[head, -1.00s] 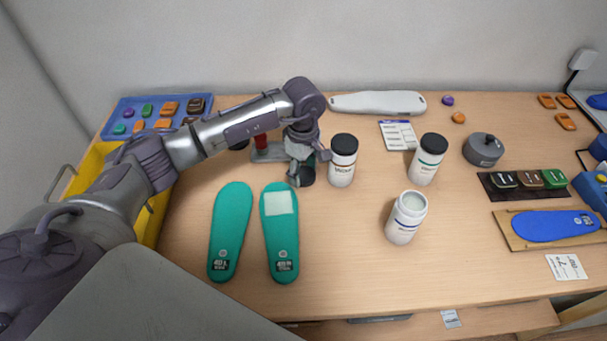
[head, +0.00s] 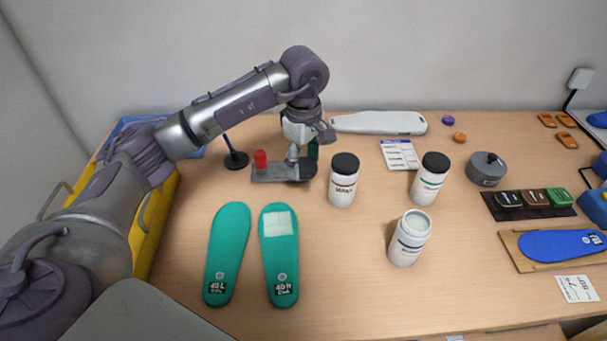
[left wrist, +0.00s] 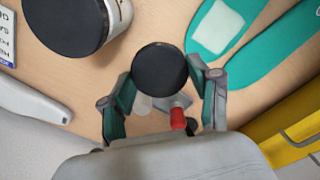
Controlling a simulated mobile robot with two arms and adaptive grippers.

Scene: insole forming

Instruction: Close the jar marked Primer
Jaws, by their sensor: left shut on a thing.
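My left gripper (head: 304,158) is shut on a round black lid, beside the grey fixture. In the left wrist view the lid (left wrist: 160,70) sits between the two fingertips, facing the camera. An open white jar (head: 409,238) with a blue-banded label stands at the front right of the gripper, its pale contents showing; its lettering is too small to read. Two capped white jars stand near it: one with a brown-banded label (head: 343,181), one with a green-banded label (head: 429,179). My right gripper is not in view.
A grey fixture with a red knob (head: 261,159) is by the gripper. Two green insoles (head: 228,254) lie in front. A long pale tool (head: 380,123), a card (head: 399,155) and a grey round pot (head: 487,169) lie behind and right. The table's front middle is clear.

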